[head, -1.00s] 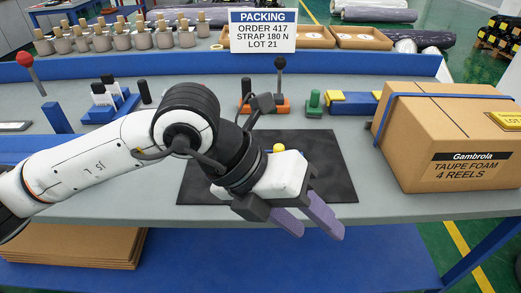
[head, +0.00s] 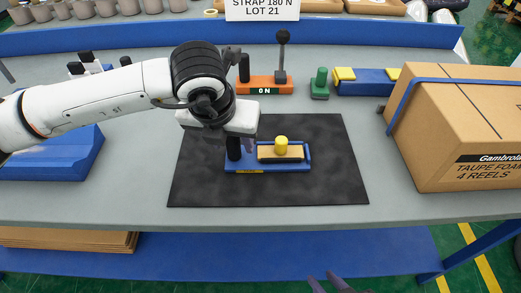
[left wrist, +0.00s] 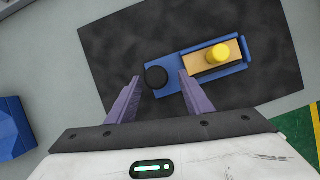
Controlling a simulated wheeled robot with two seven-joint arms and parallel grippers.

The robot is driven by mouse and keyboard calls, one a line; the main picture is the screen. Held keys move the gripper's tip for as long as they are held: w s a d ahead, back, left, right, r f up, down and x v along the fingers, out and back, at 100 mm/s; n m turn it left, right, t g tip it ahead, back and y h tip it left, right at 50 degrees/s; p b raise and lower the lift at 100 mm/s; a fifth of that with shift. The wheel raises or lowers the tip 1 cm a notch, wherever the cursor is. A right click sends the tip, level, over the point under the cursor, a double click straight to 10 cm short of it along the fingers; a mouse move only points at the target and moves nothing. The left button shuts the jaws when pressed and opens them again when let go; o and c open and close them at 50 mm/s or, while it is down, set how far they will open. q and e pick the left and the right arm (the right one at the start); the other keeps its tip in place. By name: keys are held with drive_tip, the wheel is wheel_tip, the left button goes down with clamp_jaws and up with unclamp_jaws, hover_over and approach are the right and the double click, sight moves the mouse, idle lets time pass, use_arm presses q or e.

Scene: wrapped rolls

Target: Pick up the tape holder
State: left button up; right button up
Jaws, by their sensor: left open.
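The tape holder (head: 290,168) is a blue base with a black upright post, a tan block and a yellow knob. It lies on the dark mat and also shows in the left wrist view (left wrist: 190,98). My left gripper (head: 240,143) is over its left end, pointing down. In the left wrist view the purple fingers (left wrist: 160,76) are open, one on each side of the round black post top, with gaps visible. In the head view the gripper body hides part of the post. My right gripper (head: 326,280) shows only two separated fingertips at the bottom edge.
The dark mat (head: 335,190) is otherwise clear. A large cardboard box (head: 450,130) stands to the right. An orange base with a lever (head: 265,85), a green knob (head: 319,85) and a blue-yellow block (head: 368,85) are behind. A blue tray (head: 60,160) is at left.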

use_arm(q)
drive_tip(key=x, duration=0.3)
drive_tip(key=shift+w+a, duration=0.1)
drive_tip(key=shift+w, duration=0.15)
use_arm(e)
drive_tip(key=shift+w+d+r, duration=0.1)
drive_tip(key=shift+w+r, duration=0.2)
drive_tip(key=shift+w, duration=0.05)
use_arm(q)
drive_tip(key=shift+c, duration=0.4)
drive_tip(key=c, duration=1.1)
use_arm(e)
drive_tip(key=shift+s+f, duration=0.1)
use_arm(q)
drive_tip(key=shift+r, duration=0.1)
drive_tip(key=shift+r, duration=0.25)
wheel_tip(320, 180, up, 9)
drive_tip(key=shift+r+b, duration=0.25)
drive_tip(key=shift+b, duration=0.15)
use_arm(e)
drive_tip(key=shift+f, duration=0.3)
